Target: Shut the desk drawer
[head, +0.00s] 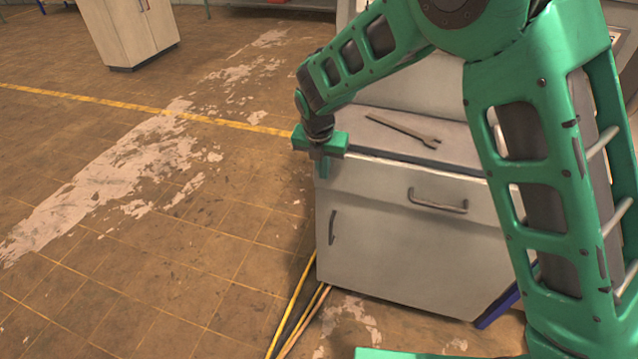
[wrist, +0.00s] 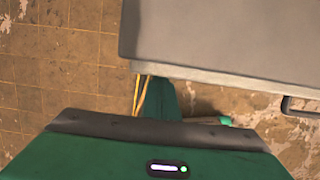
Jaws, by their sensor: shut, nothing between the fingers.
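The desk is a pale grey cabinet (head: 410,255) with a drawer (head: 375,188) across its upper front. The drawer front has a dark bar handle (head: 437,203), whose end also shows at the right edge of the wrist view (wrist: 298,107). The drawer looks nearly flush with the cabinet; a thin dark line runs between its top edge and the desktop. My green gripper (head: 321,168) is shut and empty, pointing down at the drawer's upper left corner. I cannot tell whether it touches the front. The drawer's right end is hidden behind my arm.
A wrench (head: 403,129) lies on the desktop (head: 455,150). Yellow and dark cables (head: 300,312) run along the floor by the desk's lower left corner. Another cabinet (head: 130,30) stands far left. The tiled floor (head: 225,230) left of the desk is open.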

